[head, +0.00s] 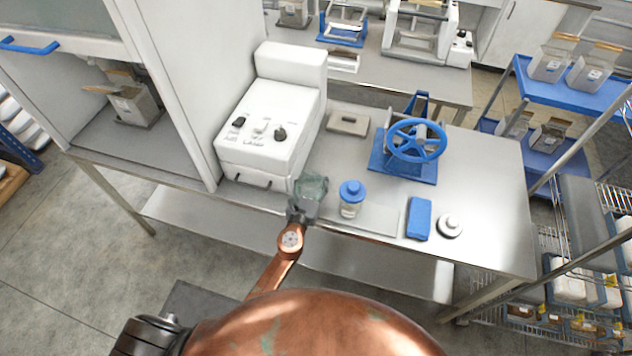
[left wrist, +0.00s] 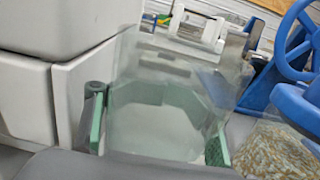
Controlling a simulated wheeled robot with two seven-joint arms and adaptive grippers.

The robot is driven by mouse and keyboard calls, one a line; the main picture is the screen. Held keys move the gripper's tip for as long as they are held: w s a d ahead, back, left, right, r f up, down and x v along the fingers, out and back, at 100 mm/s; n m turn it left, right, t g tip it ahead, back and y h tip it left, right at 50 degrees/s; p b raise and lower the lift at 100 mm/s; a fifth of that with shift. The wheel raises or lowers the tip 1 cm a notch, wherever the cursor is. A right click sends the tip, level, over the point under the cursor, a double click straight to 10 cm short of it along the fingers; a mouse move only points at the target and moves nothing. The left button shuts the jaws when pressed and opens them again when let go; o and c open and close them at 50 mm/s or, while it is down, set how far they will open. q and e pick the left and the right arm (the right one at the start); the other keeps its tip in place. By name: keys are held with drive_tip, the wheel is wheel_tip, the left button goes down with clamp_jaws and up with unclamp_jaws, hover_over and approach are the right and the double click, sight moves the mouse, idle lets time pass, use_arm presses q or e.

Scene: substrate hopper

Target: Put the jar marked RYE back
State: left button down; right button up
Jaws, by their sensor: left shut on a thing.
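My left gripper (head: 303,207) is at the bench's front edge, left of a blue-lidded jar. It is shut on a clear, greenish glass vessel (head: 311,187). In the left wrist view, the clear vessel (left wrist: 160,115) stands between the green-padded fingers and looks empty. The blue-lidded jar (head: 350,204) stands upright on the bench, apart from the gripper. Its grain-like contents show through the wall in the left wrist view (left wrist: 272,150). No RYE marking is readable on either one. My right gripper is not in view.
A white machine with knobs (head: 268,125) stands behind and left of the gripper. A blue handwheel device (head: 414,142), a blue cloth-like block (head: 419,218) and a small white round item (head: 450,225) are to the right. The bench's right end (head: 495,190) is clear.

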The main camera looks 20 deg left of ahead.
sight(314, 186)
use_arm(q)
drive_tip(key=shift+f+b, duration=0.55)
drive_tip(key=shift+f, duration=0.85)
drive_tip(key=shift+f, duration=0.15)
drive_tip(key=c, duration=1.7)
unclamp_jaws()
drive_tip(key=o, duration=0.8)
drive_tip(key=shift+o, duration=0.2)
drive_tip(key=shift+s+f, duration=0.1)
drive_tip(key=shift+s, duration=0.1)
drive_tip(key=s, duration=0.7)
drive_tip(key=shift+s+a+b, duration=0.15)
drive_tip(key=shift+s+b, duration=0.1)
drive_tip(key=shift+b, duration=0.15)
